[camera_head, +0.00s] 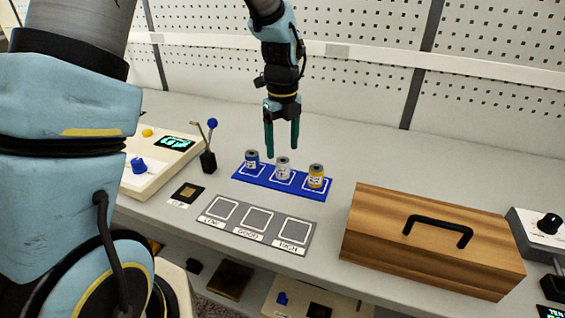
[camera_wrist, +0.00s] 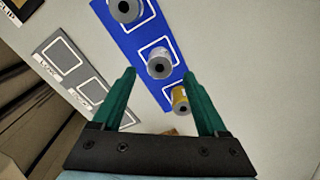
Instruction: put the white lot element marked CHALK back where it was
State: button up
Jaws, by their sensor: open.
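The white lot element (camera_head: 283,170) stands upright in the middle outlined square of the blue mat (camera_head: 240,174). Its label is too small to read. In the wrist view, the middle cylinder (camera_wrist: 159,68) shows its grey top between my fingertips. My gripper (camera_head: 281,152) is open and empty, pointing down over the mat near the white element. I cannot tell whether the fingers reach down beside it.
A grey board (camera_head: 231,228) with three empty squares, apparently LOW, GOOD and HIGH, lies in front of the mat. A wooden box (camera_head: 430,235) with a black handle stands right. A lever (camera_head: 209,160), a gold-centred pad (camera_head: 186,194) and a control console (camera_head: 150,165) are left.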

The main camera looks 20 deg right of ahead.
aim_at(282, 160)
notch_tip(282, 160, up, 6)
jog(key=f, duration=0.1)
jog(key=s+a+f+n, duration=0.1)
jog(key=s+a+n, duration=0.1)
jog(key=a+n, duration=1.3)
jog(key=s+a+f+n+t, duration=0.1)
jog(key=s+a+n, duration=0.1)
jog(key=a+n, duration=1.3)
jog(key=shift+n+t+b, duration=0.3)
jog(key=shift+n+b, duration=0.05)
jog(key=shift+n, duration=0.85)
